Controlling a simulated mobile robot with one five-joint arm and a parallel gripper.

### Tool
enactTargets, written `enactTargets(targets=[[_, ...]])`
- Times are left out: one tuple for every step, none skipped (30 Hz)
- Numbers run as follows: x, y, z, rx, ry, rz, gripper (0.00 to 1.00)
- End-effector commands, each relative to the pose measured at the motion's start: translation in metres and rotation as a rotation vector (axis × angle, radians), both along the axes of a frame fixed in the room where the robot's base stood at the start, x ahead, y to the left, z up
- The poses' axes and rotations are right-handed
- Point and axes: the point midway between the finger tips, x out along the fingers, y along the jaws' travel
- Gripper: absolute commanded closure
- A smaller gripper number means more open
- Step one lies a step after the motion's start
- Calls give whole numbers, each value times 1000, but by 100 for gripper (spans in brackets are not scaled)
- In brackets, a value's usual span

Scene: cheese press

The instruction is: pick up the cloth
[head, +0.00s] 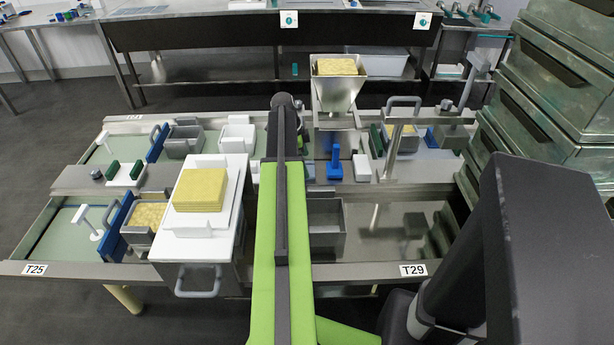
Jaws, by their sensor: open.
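No piece of cloth can be named with certainty. A yellow square stack with layered edges (201,189) lies on a white board (233,215) left of my arm; I cannot tell whether it is cloth or cheese. My green and black arm reaches forward through the middle of the view and hides part of the bench. My gripper cannot be made out; the far end of the arm shows only a dark rounded part.
A steel hopper (338,95) holding yellow material stands beyond the arm. A mould with yellow content (150,216) stands left of the board. An empty steel box (326,231) is right of my arm. Open basin floor (390,235) lies at front right.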

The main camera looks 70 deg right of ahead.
Motion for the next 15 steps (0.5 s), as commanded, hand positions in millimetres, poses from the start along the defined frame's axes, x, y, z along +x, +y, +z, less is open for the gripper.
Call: enactTargets(targets=[[-3, -1, -19, 0, 0, -1, 0], [-4, -1, -24, 0, 0, 0, 0], [-5, -2, -28, 0, 0, 0, 0], [-6, -2, -31, 0, 0, 0, 0], [-6, -2, -32, 0, 0, 1, 0], [-7, -3, -31, 0, 0, 1, 0], [-7, -3, -30, 0, 0, 2, 0], [-7, -3, -29, 0, 0, 2, 0], [-7, -3, -28, 0, 0, 2, 0], [-7, -3, -28, 0, 0, 2, 0], [-7, -3, -28, 0, 0, 2, 0], [-6, -2, -28, 0, 0, 2, 3], [-6, -2, -28, 0, 0, 2, 7], [-6, -3, -28, 0, 0, 2, 10], [-6, -3, -28, 0, 0, 2, 16]])
